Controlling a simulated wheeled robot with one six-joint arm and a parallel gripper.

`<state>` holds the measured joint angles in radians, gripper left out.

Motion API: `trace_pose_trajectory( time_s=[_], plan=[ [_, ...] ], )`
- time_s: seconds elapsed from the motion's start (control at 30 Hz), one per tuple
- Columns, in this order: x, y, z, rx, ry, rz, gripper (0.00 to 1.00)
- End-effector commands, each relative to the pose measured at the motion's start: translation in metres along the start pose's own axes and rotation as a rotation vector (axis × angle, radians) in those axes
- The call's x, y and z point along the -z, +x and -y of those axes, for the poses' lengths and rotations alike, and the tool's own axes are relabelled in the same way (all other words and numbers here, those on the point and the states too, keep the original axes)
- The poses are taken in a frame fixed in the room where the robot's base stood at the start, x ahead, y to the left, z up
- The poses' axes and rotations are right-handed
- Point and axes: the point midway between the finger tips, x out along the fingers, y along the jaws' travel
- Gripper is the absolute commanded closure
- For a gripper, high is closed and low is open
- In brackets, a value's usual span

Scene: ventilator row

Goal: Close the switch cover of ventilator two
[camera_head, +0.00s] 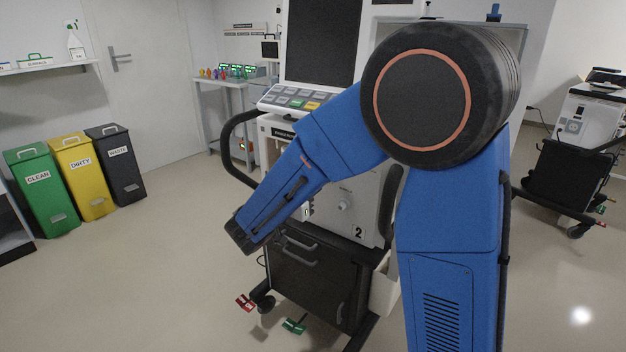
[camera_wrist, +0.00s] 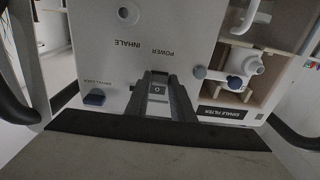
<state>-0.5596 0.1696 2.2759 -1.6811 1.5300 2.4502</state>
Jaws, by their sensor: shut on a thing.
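Ventilator two (camera_head: 366,205) stands in front of me, with the number 2 on its lower front. My arm hides much of it and my gripper in the head view. In the wrist view the front panel (camera_wrist: 110,45) appears upside down with a POWER label. My gripper (camera_wrist: 157,77) is at the panel by that label, its dark fingers on either side of a small grey part with a light symbol, which looks like the switch cover (camera_wrist: 157,91). The gripper is shut on it. The fingers hide its edges, so its exact angle and the switch are unclear.
A blue knob (camera_wrist: 94,99) and the exhale filter (camera_wrist: 245,62) flank the gripper. A black handle (camera_head: 232,140) curves out at the ventilator's left. Red (camera_head: 245,303) and green (camera_head: 294,326) pedals are near the floor. Floor at left is clear before the bins (camera_head: 81,175).

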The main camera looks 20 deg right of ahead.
Motion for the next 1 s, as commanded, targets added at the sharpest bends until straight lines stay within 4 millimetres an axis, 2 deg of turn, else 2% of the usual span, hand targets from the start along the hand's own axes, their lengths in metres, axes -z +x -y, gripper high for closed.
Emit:
trace_pose_trajectory(
  time_s=[0.3, 0.83, 0.87, 0.9, 1.0],
  plan=[
    [-0.0060, 0.0068, 0.0002, 0.000, -0.001, -0.110, 1.00],
    [-0.0062, 0.0081, -0.0003, -0.002, -0.001, -0.129, 1.00],
    [-0.0062, 0.0081, -0.0004, -0.002, -0.001, -0.129, 0.71],
    [-0.0061, 0.0081, -0.0004, -0.002, -0.001, -0.129, 0.62],
    [-0.0061, 0.0081, -0.0003, -0.002, -0.001, -0.129, 0.59]
  ],
)
